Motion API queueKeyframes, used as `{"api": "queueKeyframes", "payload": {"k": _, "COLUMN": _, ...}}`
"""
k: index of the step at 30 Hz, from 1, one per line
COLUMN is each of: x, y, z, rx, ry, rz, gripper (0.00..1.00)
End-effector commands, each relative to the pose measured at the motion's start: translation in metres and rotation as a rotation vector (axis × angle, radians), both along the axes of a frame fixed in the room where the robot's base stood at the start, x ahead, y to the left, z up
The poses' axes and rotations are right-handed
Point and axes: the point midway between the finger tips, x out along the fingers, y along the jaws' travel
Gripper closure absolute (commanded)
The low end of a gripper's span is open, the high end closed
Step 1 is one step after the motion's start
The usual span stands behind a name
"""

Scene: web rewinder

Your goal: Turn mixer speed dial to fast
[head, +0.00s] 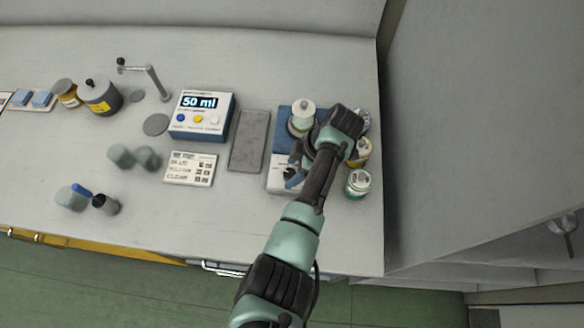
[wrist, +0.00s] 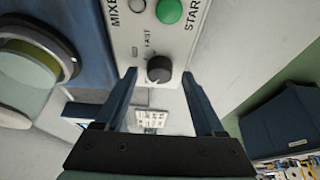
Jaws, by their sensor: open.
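The mixer (head: 279,187) stands at the right of the counter, with a blue body and white front panel. In the wrist view its panel (wrist: 125,35) carries the dark round speed dial (wrist: 159,69). The word FAST is printed just above the dial, and a green START button (wrist: 170,12) is higher up. My gripper (wrist: 159,76) is open, with one blue finger on each side of the dial. Gaps show on both sides, and I cannot tell whether either finger touches it. In the head view my arm covers much of the mixer, and the dial cannot be made out.
Several jars (head: 358,184) stand close to the mixer's right side. A grey slab (head: 249,141), a blue and white dispenser (head: 203,117) reading 50 ml and a printed card (head: 190,168) lie to its left. A tall grey wall (head: 470,120) bounds the counter on the right.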

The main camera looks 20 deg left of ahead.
Motion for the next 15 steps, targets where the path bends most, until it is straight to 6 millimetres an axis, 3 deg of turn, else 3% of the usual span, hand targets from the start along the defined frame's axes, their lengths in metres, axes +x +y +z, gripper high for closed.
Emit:
{"api": "queueKeyframes", "payload": {"k": 11, "x": -0.0006, "y": 0.0023, "z": -0.0054, "rx": -0.001, "ry": -0.001, "rz": 0.000, "gripper": 0.29}}
{"api": "queueKeyframes", "payload": {"k": 15, "x": -0.0005, "y": 0.0022, "z": -0.0052, "rx": -0.001, "ry": -0.001, "rz": 0.000, "gripper": 0.54}}
